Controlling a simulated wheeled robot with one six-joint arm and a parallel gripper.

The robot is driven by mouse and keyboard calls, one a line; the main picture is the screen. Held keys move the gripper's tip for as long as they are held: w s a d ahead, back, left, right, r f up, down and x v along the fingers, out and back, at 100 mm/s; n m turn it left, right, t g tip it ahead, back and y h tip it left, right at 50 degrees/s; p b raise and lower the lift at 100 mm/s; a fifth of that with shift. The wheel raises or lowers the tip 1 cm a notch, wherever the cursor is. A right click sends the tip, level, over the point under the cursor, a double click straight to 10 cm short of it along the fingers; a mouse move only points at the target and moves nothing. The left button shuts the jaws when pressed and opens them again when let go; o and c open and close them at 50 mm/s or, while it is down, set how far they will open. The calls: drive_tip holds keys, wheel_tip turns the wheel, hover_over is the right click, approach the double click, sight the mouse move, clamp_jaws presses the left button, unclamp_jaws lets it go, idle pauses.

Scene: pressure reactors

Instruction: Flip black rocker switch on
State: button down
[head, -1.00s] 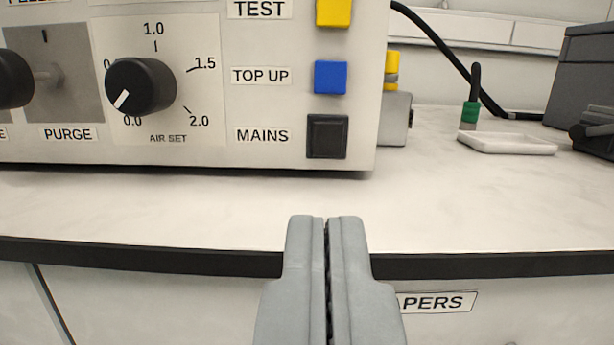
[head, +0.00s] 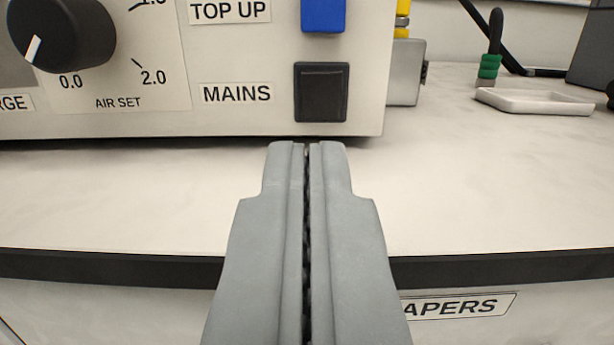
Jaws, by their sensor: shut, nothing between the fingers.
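The black rocker switch (head: 321,92) is a square black piece in a dark frame, low on the right of the white panel (head: 240,122). A label reading MAINS (head: 237,93) is to its left. I cannot tell from its face which way it is tipped. My gripper (head: 306,146) is shut and empty. In the picture its fingertips are just below the switch, near the panel's lower edge, and appear apart from the switch.
A blue button (head: 323,14) is above the switch, labelled TOP UP. A black AIR SET knob (head: 62,32) is at the left. A metal block (head: 406,72) sits beside the panel's right side. A white tray (head: 535,101) lies at the right. The bench top (head: 470,190) in front is clear.

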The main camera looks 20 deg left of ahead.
sight(305, 74)
drive_tip(key=x, duration=0.9)
drive_tip(key=shift+w+a+r+g, duration=0.1)
drive_tip(key=shift+w+a+g, duration=0.05)
drive_tip(key=shift+g, duration=0.15)
idle(0.3)
